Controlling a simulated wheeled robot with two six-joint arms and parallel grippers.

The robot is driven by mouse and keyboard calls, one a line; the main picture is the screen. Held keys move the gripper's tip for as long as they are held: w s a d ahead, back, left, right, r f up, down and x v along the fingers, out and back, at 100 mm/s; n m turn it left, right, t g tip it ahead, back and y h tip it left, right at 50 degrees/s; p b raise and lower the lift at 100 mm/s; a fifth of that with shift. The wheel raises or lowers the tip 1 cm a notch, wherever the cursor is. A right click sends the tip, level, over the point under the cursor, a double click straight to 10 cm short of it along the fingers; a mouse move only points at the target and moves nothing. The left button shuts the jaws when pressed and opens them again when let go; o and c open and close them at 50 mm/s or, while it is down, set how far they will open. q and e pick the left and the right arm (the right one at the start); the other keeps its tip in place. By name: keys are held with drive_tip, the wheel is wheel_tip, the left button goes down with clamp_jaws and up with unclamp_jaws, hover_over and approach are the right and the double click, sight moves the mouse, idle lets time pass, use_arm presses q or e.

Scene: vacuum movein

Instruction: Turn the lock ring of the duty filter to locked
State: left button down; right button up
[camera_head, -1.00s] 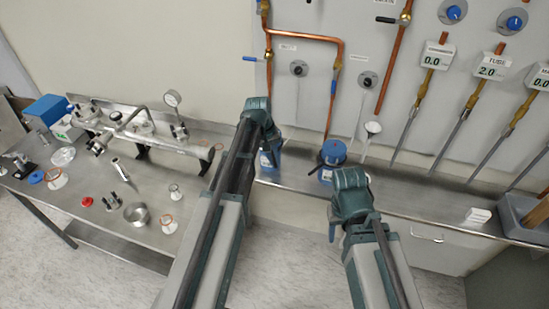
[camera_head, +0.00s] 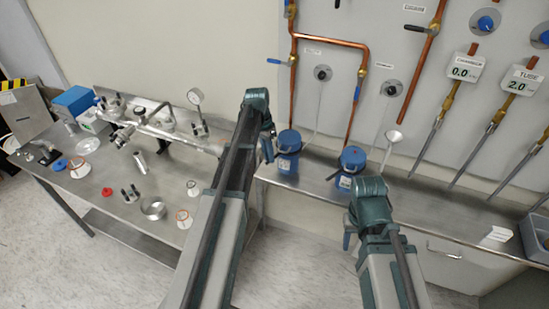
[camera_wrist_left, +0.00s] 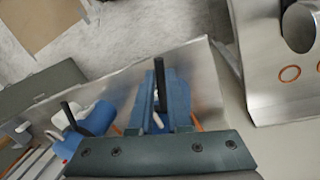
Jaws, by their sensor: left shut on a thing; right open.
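Two blue-capped filter canisters stand upright on the steel ledge under the wall panel: a left one (camera_head: 289,150) and a right one (camera_head: 352,162). I cannot tell from their labels which is the duty filter. My left gripper (camera_head: 268,148) is at the left side of the left canister, partly hidden by my arm. In the left wrist view its fingers (camera_wrist_left: 162,110) are closed around an upright black lever (camera_wrist_left: 159,80), with blue behind it. The other canister (camera_wrist_left: 98,120) shows with its own black lever. My right gripper (camera_head: 350,240) is open and empty, in front of the ledge.
The steel bench (camera_head: 105,190) on the left carries glassware, a gauge (camera_head: 195,98) and loose parts. Copper pipes (camera_head: 362,95) and valves run down the panel above the canisters.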

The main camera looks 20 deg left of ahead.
use_arm(q)
drive_tip(key=shift+w+a+m, duration=0.55)
drive_tip(key=shift+a+m, duration=0.35)
drive_tip(key=shift+m, duration=0.1)
drive_tip(key=c, duration=0.9)
unclamp_jaws()
drive_tip(key=shift+o, duration=0.2)
wheel_tip(320, 180, up, 14)
drive_tip(key=w+a+p, duration=0.1)
drive_tip(key=a+p, duration=0.1)
drive_tip(key=p, duration=1.1)
drive_tip(key=shift+w+a+f+p, duration=0.15)
drive_tip(key=shift+w+f+p, duration=0.05)
drive_tip(key=shift+w+p, duration=0.1)
